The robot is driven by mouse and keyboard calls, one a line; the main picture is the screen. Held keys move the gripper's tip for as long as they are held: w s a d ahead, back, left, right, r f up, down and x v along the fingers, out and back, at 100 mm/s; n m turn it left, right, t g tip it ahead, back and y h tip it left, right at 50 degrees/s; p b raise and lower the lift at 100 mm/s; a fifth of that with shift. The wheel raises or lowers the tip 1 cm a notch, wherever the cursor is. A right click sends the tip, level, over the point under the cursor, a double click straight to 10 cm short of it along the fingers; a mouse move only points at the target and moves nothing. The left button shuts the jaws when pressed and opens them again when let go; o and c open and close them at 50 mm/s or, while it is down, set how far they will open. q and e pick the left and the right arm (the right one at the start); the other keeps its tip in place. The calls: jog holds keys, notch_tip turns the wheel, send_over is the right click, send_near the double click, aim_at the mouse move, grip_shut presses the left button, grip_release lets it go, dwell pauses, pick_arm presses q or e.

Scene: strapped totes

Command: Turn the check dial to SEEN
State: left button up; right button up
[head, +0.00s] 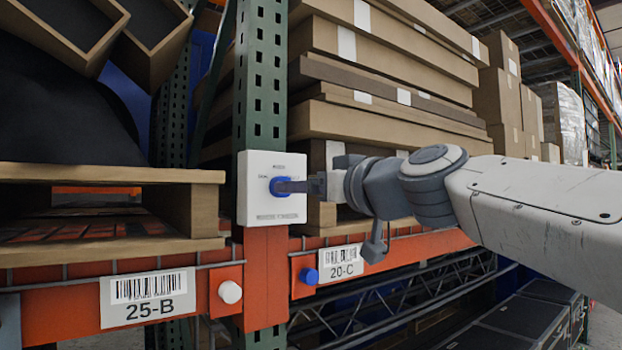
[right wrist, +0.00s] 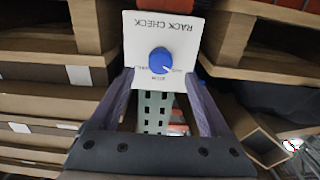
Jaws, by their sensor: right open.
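The check dial is a round blue knob (head: 280,187) on a white box (head: 272,163) fixed to the green rack post. In the right wrist view the blue dial (right wrist: 160,62) sits on the white plate (right wrist: 143,30), whose words RACK CHECK appear upside down. A small pale mark on the dial points to the lower right there. The small labels around it are too blurred to read. My right gripper (head: 300,186) comes in from the right, its fingertips at the dial. In the wrist view the right gripper (right wrist: 160,82) is open, its fingers apart on either side below the dial. Contact cannot be told.
An orange beam (head: 220,288) runs below the box, with labels 25-B (head: 148,298) and 20-C (head: 340,262). A white button (head: 230,292) and a blue button (head: 309,276) sit on it. A wooden pallet (head: 110,176) stands left, stacked cardboard boxes (head: 400,125) right.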

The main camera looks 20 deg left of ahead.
jog(key=p+x, duration=0.2)
jog(key=x, duration=0.3)
jog(key=shift+w+a, duration=0.1)
jog(key=shift+a, duration=0.1)
grip_shut()
